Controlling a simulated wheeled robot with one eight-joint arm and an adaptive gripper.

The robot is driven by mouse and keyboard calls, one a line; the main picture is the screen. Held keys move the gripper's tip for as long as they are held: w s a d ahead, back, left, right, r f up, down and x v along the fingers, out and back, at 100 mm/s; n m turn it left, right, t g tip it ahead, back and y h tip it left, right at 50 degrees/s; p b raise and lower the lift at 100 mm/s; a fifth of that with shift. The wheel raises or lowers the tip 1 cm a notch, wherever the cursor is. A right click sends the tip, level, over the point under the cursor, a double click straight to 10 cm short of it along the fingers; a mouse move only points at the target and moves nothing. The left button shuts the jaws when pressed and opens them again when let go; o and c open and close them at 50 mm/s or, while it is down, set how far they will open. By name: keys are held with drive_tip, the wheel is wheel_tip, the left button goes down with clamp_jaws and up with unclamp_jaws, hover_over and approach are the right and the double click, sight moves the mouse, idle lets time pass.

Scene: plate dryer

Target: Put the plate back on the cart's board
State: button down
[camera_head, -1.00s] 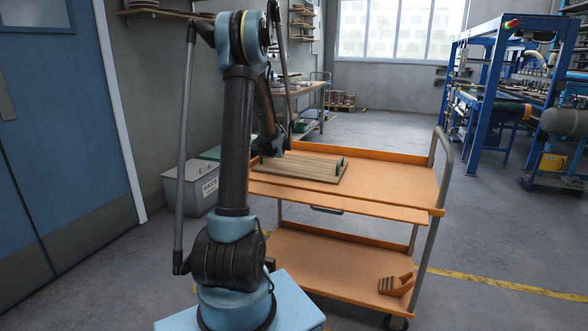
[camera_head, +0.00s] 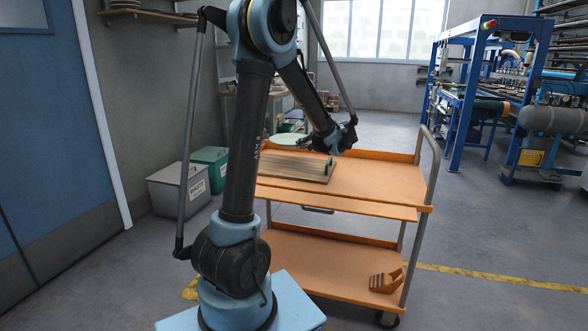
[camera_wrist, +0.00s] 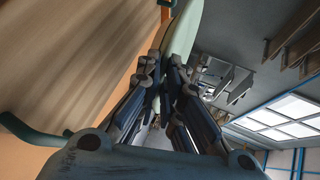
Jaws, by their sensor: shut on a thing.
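The pale green plate (camera_wrist: 182,32) is between the fingers of my gripper (camera_wrist: 165,82) in the wrist view, seen nearly edge-on. My gripper is shut on it. In the head view, my gripper (camera_head: 308,144) is above the back of the cart's top, and the plate (camera_head: 287,139) shows as a pale oval to its left, partly hidden by my arm. The ribbed wooden board (camera_head: 291,168) lies on the orange cart (camera_head: 375,181), below the plate and apart from it. The board also fills the left of the wrist view (camera_wrist: 65,60).
A tall grey handle (camera_head: 429,175) rises at the cart's right end. The cart's top right of the board is clear. An orange block-like item (camera_head: 386,281) lies on the lower shelf. Grey (camera_head: 178,195) and green (camera_head: 210,168) bins stand left of the cart.

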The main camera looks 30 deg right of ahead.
drive_tip(key=shift+f, duration=4.8)
drive_tip(key=c, duration=1.8)
unclamp_jaws()
drive_tip(key=shift+o, duration=0.2)
drive_tip(key=v, duration=1.2)
drive_tip(key=shift+r, duration=0.1)
